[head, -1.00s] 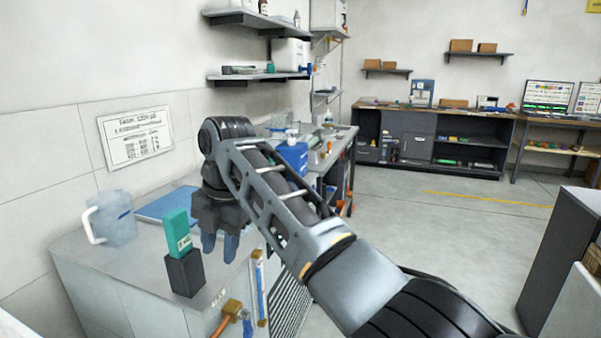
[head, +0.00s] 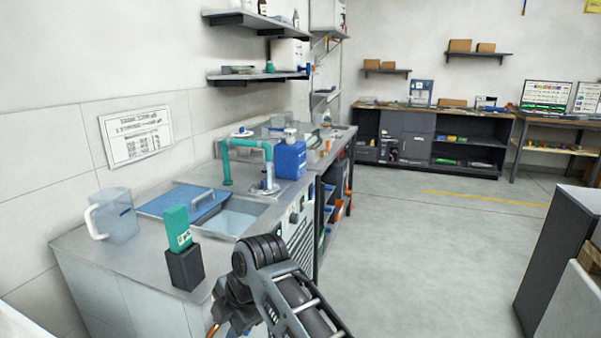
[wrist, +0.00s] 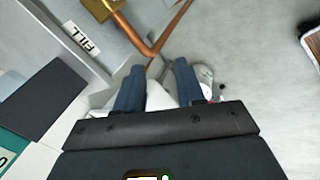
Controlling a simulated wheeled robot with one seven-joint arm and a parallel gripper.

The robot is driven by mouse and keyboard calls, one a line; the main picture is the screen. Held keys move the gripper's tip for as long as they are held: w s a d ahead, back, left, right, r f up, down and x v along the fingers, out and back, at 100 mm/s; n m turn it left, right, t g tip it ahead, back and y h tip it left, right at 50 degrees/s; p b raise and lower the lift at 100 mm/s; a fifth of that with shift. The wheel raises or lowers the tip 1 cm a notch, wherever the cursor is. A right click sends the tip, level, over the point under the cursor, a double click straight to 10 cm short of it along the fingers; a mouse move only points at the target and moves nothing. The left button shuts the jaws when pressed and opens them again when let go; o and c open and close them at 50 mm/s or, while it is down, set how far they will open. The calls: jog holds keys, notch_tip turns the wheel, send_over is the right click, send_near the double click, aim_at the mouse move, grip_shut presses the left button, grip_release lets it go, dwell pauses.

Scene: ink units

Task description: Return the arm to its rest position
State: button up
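My arm (head: 285,290) shows at the bottom of the head view, low in front of the grey counter (head: 75,240). My gripper (wrist: 160,82) shows in the wrist view. Its two blue fingers stand apart with nothing held between them. The gripper's fingers are outside or hidden at the bottom of the head view. In the wrist view it hangs beside the counter front, near a copper pipe (wrist: 172,32) with a brass fitting.
On the counter stand a clear jug (head: 115,215), a green block in a black holder (head: 185,268), a sink (head: 232,217) with a blue cover (head: 180,200), and a blue container (head: 290,160). Open floor (head: 420,250) lies to the right.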

jog(key=s+d+f+m+t+y, duration=0.1)
jog(key=s+d+f+m, duration=0.25)
jog(key=s+f, duration=0.2)
jog(key=s+d+f+m+t+y, duration=0.1)
jog(key=s+d+f+m+t, duration=0.1)
jog(key=s+f+m, duration=0.3)
jog(key=s+d+f+m+t+h, duration=0.1)
jog(key=s+d+f+m+t, duration=0.1)
jog(key=s+d+m, duration=0.3)
jog(key=s+d+f+m+t, duration=0.2)
jog(key=s+d+f, duration=0.1)
jog(key=s+d, duration=0.45)
jog(key=s+d+r+m+t+h, duration=0.2)
jog(key=s+d+r+m, duration=0.1)
jog(key=s+d, duration=0.3)
jog(key=s+d+r+m+t+h, duration=0.1)
jog(key=s+d+r+m, duration=0.3)
jog(key=s, duration=0.3)
jog(key=s+d+r+m+t+h, duration=0.1)
jog(key=s+d+r+m, duration=0.1)
jog(key=s+r, duration=0.3)
jog(key=s+d+r+m+t+h, duration=0.1)
jog(key=s+d+r, duration=0.4)
jog(key=r, duration=0.5)
jog(key=shift+s+d+r+m+t+h, duration=0.3)
jog(key=shift+s+m+t, duration=0.1)
jog(key=shift+s+m, duration=0.3)
